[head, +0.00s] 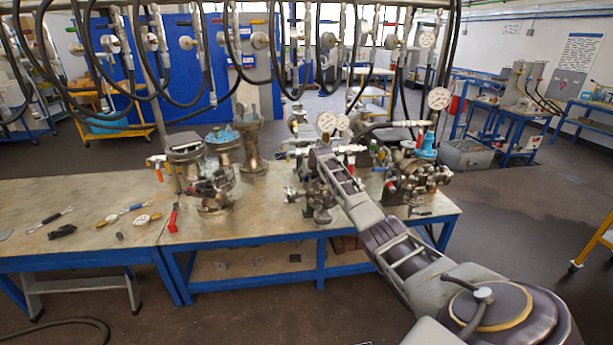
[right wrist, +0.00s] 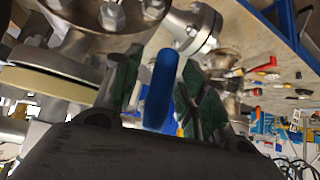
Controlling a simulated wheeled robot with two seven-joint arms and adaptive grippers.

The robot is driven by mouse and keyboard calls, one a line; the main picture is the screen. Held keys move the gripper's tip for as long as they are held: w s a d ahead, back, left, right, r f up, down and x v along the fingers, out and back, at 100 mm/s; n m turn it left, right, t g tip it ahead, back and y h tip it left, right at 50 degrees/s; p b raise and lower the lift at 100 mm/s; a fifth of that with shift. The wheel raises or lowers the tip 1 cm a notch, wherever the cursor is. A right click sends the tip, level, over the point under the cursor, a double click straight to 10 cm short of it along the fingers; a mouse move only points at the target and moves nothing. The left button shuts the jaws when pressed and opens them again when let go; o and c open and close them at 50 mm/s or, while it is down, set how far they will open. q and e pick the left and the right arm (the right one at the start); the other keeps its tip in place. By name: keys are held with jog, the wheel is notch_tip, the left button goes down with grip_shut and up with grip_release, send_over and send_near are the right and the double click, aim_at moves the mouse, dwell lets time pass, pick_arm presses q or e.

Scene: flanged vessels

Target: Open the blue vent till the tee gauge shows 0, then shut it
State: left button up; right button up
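The blue vent handle (right wrist: 160,88) shows in the right wrist view as an upright rounded blue bar. My right gripper (right wrist: 165,100) has its two green-padded fingers on either side of it, with a narrow gap visible on the right side. In the head view my right arm reaches in from the lower right, and its gripper (head: 322,158) is at the middle fittings on the table; the vent handle is hidden there. Two round gauges (head: 327,122) stand just behind the gripper, and a larger gauge (head: 439,98) stands farther right. Their readings are too small to tell. My left gripper is not in view.
The blue-framed table (head: 260,222) carries flanged vessels, one at the left (head: 213,180) and one at the right (head: 408,180). Loose tools and small gauges (head: 142,219) lie on the left table. Black hoses hang above. The table between the left and middle fittings is fairly clear.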

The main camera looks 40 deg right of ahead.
jog(key=shift+s+r, duration=0.15)
jog(key=shift+r, duration=0.05)
dwell(0.3)
jog(key=v, duration=1.1)
jog(key=shift+s+r, duration=0.15)
dwell(0.6)
dwell(0.3)
